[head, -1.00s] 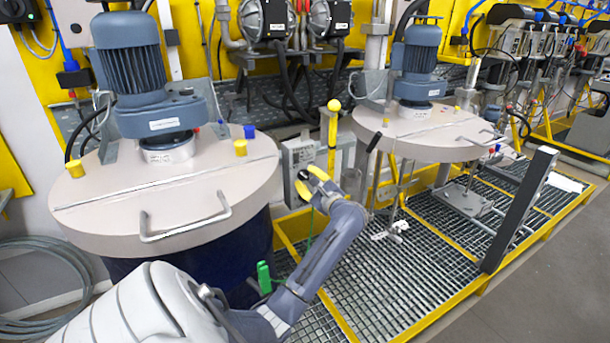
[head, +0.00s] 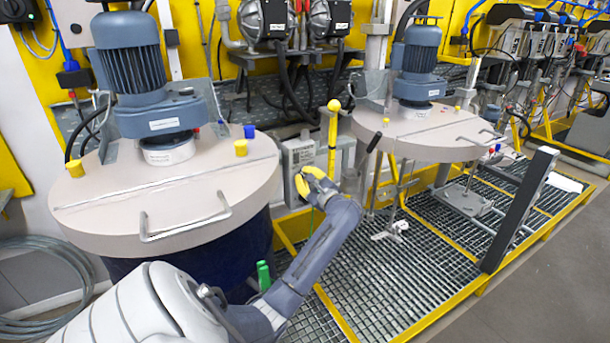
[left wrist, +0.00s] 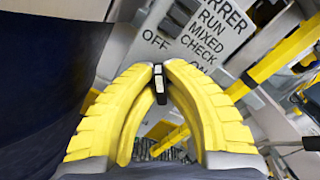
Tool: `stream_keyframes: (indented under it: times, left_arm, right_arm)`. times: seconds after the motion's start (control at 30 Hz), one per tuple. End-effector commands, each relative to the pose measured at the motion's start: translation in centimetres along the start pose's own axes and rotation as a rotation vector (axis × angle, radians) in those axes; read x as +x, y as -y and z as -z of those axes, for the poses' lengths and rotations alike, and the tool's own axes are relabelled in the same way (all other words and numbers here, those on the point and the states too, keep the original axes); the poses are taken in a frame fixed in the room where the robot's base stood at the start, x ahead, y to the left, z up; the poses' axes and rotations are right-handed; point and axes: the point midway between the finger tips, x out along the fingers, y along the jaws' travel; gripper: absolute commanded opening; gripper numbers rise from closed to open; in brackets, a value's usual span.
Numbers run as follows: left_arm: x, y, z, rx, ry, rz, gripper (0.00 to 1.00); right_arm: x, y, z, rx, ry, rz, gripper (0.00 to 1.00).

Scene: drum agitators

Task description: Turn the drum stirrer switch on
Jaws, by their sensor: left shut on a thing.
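The drum stirrer switch is a small black knob with a white mark (left wrist: 160,84) in the left wrist view. It is on a grey control box (head: 294,155), which shows in the head view beside the near drum. My left gripper (head: 307,181) has yellow fingers and reaches the lower front of this box. In the left wrist view the fingertips (left wrist: 160,72) are closed on the knob from both sides. A white label (left wrist: 212,32) behind it reads "RUN MIXED CHECK", with "OFF" to the left and a partly hidden "ON" below. In the head view the fingers hide the knob. My right gripper is not in view.
The near drum (head: 180,200) with its blue motor (head: 130,60) stands close on the left of my arm. A second lid (head: 430,133) and open floor grating (head: 380,270) lie to the right.

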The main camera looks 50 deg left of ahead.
Motion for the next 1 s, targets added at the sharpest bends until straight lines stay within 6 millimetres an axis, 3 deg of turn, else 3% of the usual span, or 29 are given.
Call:
stream_keyframes:
  times: [0.47,1.0]
  left_arm:
    - [0.03,0.02,-0.02,0.067,0.0,-0.002,0.0]
    - [0.03,0.29,0.06,0.533,0.0,-0.002,0.0]
  right_arm:
    - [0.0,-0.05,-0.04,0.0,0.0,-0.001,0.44]
    - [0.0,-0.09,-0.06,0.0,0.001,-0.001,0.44]
